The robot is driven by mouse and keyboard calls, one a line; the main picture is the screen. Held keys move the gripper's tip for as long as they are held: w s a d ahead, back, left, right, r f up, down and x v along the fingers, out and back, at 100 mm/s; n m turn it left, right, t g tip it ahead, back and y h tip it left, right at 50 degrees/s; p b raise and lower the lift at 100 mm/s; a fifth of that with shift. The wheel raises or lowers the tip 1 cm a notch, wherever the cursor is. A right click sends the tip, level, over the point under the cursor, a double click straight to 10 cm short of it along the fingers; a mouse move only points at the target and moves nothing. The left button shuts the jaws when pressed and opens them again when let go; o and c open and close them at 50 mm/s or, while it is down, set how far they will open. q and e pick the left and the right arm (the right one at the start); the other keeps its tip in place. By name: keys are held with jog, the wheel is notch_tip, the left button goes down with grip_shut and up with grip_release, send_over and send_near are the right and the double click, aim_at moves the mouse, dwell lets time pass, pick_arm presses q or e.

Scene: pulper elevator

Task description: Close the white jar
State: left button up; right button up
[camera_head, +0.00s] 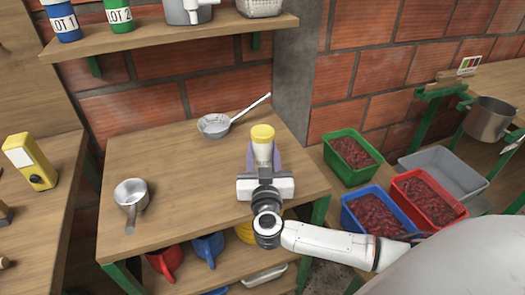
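The white jar (263,153) stands upright near the right end of the wooden table, with a yellow lid (262,132) at its top. From this angle I cannot tell whether the lid is fully seated. My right gripper (263,156) comes in from the front right, with one finger on each side of the jar's white body, below the lid. I cannot tell whether the fingers press on it. The gripper hides the lower part of the jar. My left gripper is not in view.
A strainer (214,125) lies behind and left of the jar, and a small metal pot (131,193) stands at the table's left. The table (180,170) is clear between them. A shelf (170,36) hangs above. Green (336,172), blue and red crates of red fruit stand right.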

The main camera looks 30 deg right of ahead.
jog(key=o, duration=0.4)
jog(key=shift+r, duration=0.1)
jog(key=v, duration=1.1)
jog(key=shift+s+p, duration=0.1)
jog(key=shift+p, duration=0.2)
jog(key=shift+s+a+r, duration=0.1)
jog(key=shift+s+a, duration=0.1)
jog(key=shift+s, duration=0.2)
